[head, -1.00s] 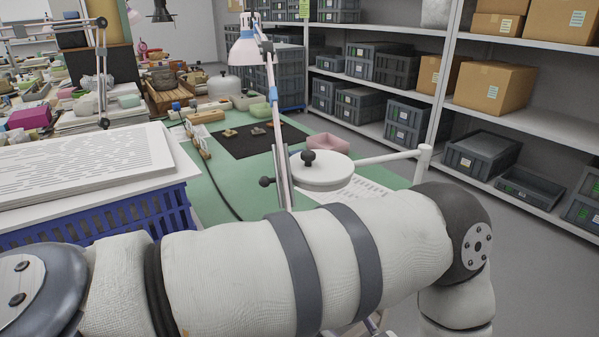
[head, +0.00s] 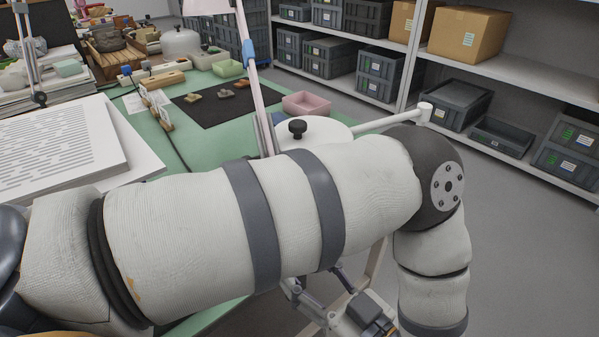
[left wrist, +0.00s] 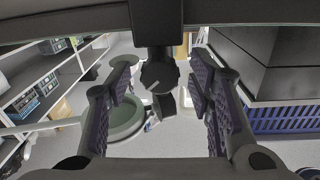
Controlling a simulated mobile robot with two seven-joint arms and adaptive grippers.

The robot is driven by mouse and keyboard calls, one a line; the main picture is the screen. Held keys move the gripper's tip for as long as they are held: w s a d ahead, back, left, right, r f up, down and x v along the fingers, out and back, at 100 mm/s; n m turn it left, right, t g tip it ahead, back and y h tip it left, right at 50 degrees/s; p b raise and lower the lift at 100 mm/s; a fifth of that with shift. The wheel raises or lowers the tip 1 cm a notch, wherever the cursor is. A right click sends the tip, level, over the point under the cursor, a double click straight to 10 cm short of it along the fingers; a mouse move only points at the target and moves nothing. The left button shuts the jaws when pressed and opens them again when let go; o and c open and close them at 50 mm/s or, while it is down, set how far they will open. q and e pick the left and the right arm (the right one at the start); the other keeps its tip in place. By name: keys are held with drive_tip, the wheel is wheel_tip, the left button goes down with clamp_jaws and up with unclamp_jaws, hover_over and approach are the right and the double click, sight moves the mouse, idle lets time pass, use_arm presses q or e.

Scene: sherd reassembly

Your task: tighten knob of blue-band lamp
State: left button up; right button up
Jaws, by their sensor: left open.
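The blue-band lamp (head: 247,50) stands at the bench's edge in the head view. Its blue band is on the pale pole, and its shade is cut off at the top. My left arm hides its lower part. In the left wrist view, a dark round knob (left wrist: 160,76) with a pale line hangs under a dark block, between my left gripper's fingers. My left gripper (left wrist: 160,85) is open, with a visible gap on both sides of the knob. The wrist view does not show which lamp this knob belongs to. My right gripper is in neither view.
A white round disc (head: 325,132) with a black top knob (head: 297,127) stands behind my arm. A pink tray (head: 306,104) and dark mat (head: 215,100) lie on the green bench. Stacked paper (head: 70,150) is at left. Shelves with crates line the right; floor there is clear.

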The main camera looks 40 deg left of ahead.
use_arm(q)
clamp_jaws()
drive_tip(key=shift+m+p, duration=0.4)
drive_tip(key=shift+m, duration=1)
unclamp_jaws()
drive_tip(key=shift+r, duration=0.1)
wheel_tip(320, 180, up, 10)
